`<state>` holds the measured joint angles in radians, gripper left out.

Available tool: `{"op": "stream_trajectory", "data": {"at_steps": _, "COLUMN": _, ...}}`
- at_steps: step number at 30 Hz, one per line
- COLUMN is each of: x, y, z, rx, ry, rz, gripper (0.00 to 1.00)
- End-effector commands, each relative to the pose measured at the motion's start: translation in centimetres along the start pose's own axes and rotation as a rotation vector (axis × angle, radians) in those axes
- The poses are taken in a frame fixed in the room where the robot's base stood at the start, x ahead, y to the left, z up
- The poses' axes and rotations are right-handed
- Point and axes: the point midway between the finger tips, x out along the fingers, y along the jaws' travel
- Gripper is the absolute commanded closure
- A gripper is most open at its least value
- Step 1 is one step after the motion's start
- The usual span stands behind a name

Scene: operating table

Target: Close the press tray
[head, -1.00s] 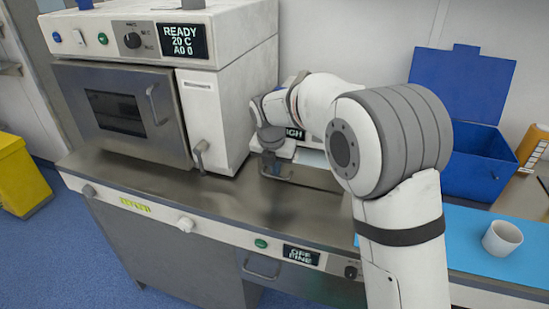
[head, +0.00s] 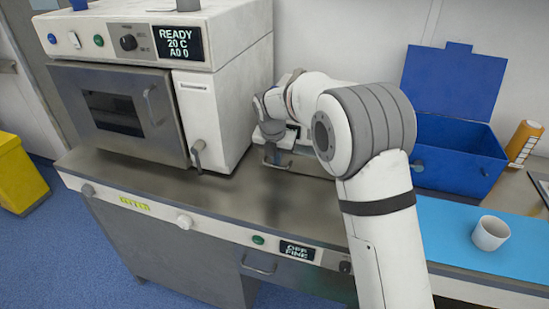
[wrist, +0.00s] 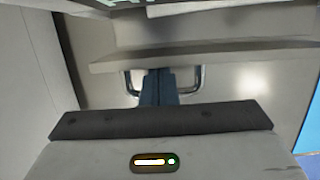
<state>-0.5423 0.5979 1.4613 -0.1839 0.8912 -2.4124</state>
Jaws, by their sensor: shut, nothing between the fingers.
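The press tray (wrist: 235,55) shows in the wrist view as a grey metal front edge with a U-shaped handle (wrist: 199,79). In the head view its handle (head: 277,166) is low at the back of the counter, right of the oven. My gripper (wrist: 158,88) is shut, with dark fingers together between the two sides of the handle and close against the tray front. I cannot tell whether they touch. In the head view my gripper (head: 272,152) is small and partly hidden by my wrist. My arm hides most of the press.
An open blue box (head: 455,160) and a white cup (head: 490,233) on a blue mat (head: 440,235) are right. The front counter (head: 225,200) is clear.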

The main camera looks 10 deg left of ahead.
Motion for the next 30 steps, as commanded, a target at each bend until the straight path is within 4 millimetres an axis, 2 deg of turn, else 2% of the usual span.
{"op": "stream_trajectory", "data": {"at_steps": 10, "x": 0.0, "y": 0.1, "z": -0.7, "rx": -0.001, "ry": -0.001, "rz": 0.001, "gripper": 1.0}}
{"op": "stream_trajectory", "data": {"at_steps": 17, "x": -0.5, "y": 0.1, "z": -4.4, "rx": -0.004, "ry": -0.001, "rz": 0.002, "gripper": 1.0}}
{"op": "stream_trajectory", "data": {"at_steps": 21, "x": -3.9, "y": 0.0, "z": -4.2, "rx": 0.0, "ry": -0.004, "rz": 0.003, "gripper": 1.0}}
{"op": "stream_trajectory", "data": {"at_steps": 30, "x": -10.0, "y": 0.1, "z": -4.2, "rx": 0.0, "ry": -0.003, "rz": 0.003, "gripper": 1.0}}
